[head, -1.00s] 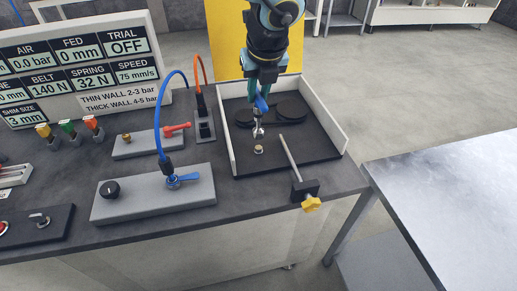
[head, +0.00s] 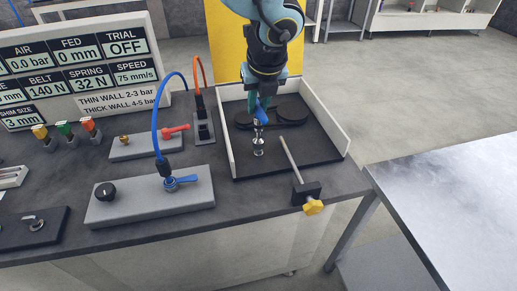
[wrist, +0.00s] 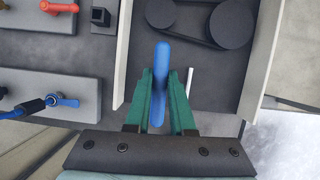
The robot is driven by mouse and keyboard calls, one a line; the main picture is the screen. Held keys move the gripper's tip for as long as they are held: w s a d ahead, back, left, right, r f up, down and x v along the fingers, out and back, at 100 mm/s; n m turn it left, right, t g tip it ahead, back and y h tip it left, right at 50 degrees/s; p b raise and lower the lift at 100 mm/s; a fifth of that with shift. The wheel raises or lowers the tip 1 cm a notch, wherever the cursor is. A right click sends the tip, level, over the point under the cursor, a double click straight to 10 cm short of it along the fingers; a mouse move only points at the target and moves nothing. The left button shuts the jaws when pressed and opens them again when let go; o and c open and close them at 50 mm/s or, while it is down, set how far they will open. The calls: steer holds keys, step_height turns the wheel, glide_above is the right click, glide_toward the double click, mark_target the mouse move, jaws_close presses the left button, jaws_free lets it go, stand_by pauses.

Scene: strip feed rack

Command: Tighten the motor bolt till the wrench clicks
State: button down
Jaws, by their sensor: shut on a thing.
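My gripper (head: 259,92) is shut on the blue handle of the wrench (head: 262,112), above the tray at the back right of the bench. The blue handle (wrist: 161,65) also stands between the teal fingers in the wrist view. The wrench's silver shaft and socket point down at the motor bolt (head: 258,152), a small pale piece on the tray floor. The socket is at or just above the bolt; I cannot tell whether it is seated. In the wrist view, the handle and fingers hide the bolt.
The white-walled tray (head: 338,118) also holds a dark belt and two pulleys (head: 291,113). A rod with a yellow knob (head: 313,207) stands at its front right. Left are a grey panel with a blue valve (head: 178,182), a red valve (head: 175,130) and the display board (head: 85,68).

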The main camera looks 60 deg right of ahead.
steer(key=shift+f+b, duration=0.7)
steer(key=shift+f, duration=0.4)
steer(key=shift+r+m+p, duration=0.1)
steer(key=shift+m+p, duration=0.3)
steer(key=shift+p, duration=0.1)
steer(key=shift+m+g+h+p, duration=0.4)
steer(key=shift+m+g+p, duration=0.3)
steer(key=shift+m+p, duration=0.95)
steer(key=shift+b, duration=0.35)
steer(key=shift+n+t+b, duration=0.35)
steer(key=shift+n+t, duration=0.05)
steer(key=shift+n, duration=0.55)
steer(key=shift+r+p, duration=2.35)
steer(key=shift+r, duration=0.05)
